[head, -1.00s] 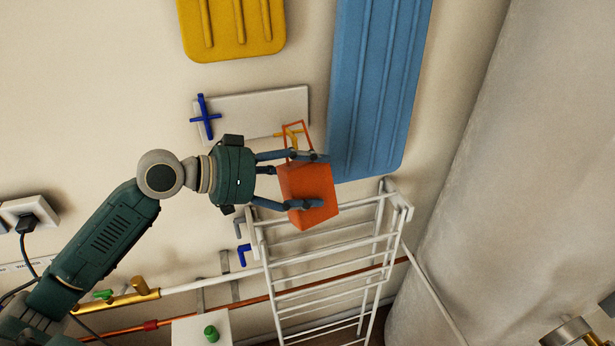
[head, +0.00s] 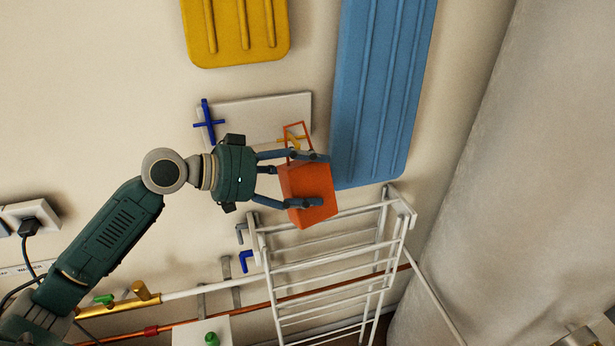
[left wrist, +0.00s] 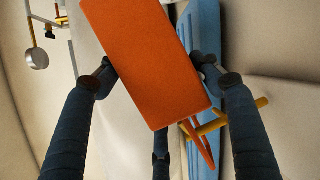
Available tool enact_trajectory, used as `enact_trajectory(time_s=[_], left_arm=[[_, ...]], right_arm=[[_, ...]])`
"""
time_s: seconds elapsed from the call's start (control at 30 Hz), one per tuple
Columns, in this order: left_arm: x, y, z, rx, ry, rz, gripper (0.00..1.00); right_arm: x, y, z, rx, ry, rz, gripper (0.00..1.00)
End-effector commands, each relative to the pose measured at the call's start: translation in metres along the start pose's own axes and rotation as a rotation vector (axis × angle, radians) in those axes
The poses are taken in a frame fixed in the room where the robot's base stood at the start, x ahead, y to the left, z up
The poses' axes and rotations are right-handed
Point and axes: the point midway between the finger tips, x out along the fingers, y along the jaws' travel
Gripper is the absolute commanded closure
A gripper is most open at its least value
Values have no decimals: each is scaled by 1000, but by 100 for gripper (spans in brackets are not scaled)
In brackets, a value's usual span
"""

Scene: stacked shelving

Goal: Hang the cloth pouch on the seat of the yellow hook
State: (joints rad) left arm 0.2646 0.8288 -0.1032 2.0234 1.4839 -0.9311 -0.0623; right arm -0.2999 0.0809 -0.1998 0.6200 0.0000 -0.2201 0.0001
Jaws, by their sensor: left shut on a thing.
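The orange cloth pouch (head: 306,190) is boxy, with a thin open loop (head: 296,127) standing above it. My left gripper (head: 312,179) is shut on the pouch's sides and holds it in front of the wall. The yellow hook (head: 289,141) is on the light wall plate, partly hidden behind the loop and the gripper finger. In the left wrist view the pouch (left wrist: 148,62) sits between the fingers. There the loop (left wrist: 200,147) overlaps the yellow hook (left wrist: 221,122). I cannot tell whether the loop is around the hook or only in front of it. My right gripper is not in view.
A blue cross-shaped hook (head: 209,122) is at the left of the wall plate (head: 262,108). A ribbed blue panel (head: 380,90) hangs to the right, a yellow one (head: 235,30) above. A white rack (head: 325,262) stands close below the pouch. Pipes run along the wall below.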

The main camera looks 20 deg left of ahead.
Motion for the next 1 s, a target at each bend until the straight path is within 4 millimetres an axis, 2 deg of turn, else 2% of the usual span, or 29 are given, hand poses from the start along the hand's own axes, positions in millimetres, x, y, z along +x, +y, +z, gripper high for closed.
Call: enact_trajectory(time_s=[0.57, 1.0], left_arm=[[0, 0, 0, 0, 1, 0, 64], [4, -7, 7, -1, 1, 1, 64]], right_arm=[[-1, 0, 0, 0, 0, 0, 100], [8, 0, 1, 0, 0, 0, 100]])
